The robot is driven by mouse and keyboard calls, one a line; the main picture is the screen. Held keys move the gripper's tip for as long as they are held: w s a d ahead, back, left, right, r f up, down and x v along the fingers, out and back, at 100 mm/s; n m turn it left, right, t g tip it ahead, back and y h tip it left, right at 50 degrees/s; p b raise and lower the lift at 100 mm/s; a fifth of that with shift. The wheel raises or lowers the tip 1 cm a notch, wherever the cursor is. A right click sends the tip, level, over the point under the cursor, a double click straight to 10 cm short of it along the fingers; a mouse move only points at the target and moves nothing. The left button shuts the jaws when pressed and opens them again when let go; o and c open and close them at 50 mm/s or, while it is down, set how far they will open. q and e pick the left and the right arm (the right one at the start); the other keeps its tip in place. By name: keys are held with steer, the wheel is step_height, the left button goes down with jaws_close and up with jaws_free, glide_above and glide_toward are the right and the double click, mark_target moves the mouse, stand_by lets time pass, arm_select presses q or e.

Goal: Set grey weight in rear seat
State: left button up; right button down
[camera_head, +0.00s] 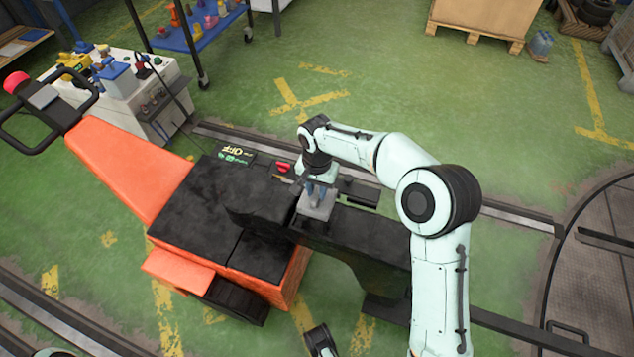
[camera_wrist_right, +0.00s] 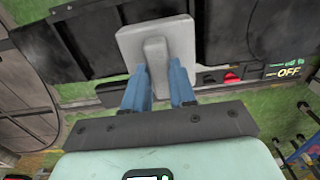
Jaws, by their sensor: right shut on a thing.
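The grey weight (camera_head: 317,207) is a square block with a raised grip, and it is in my right gripper (camera_head: 319,183). In the right wrist view the blue fingers of my right gripper (camera_wrist_right: 158,82) close on the grip of the grey weight (camera_wrist_right: 180,40) from both sides. The weight is over the black beam part of the orange and black machine (camera_head: 200,205). I cannot tell whether it touches the surface. I cannot pick out the rear seat with certainty. My left gripper's fingers do not show.
A red knob (camera_head: 283,168) and a lit panel reading OFF (camera_head: 238,152) lie beside the weight. A black bar (camera_head: 358,190) is to its right. A cabinet with tools (camera_head: 150,92) and a blue cart (camera_head: 205,30) stand behind.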

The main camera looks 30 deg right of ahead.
mark_target(317, 192)
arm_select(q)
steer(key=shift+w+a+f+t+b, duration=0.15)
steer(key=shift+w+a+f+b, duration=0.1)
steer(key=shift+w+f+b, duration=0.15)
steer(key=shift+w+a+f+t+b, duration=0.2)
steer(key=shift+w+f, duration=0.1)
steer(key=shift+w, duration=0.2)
arm_select(e)
steer(key=shift+w+f, duration=0.1)
steer(key=shift+f, duration=2.6)
steer(key=shift+f, duration=0.1)
steer(key=c, duration=0.9)
jaws_free()
steer(key=shift+f, duration=0.1)
step_height(317, 192, up, 12)
steer(key=p, duration=0.2)
steer(key=shift+p, duration=0.4)
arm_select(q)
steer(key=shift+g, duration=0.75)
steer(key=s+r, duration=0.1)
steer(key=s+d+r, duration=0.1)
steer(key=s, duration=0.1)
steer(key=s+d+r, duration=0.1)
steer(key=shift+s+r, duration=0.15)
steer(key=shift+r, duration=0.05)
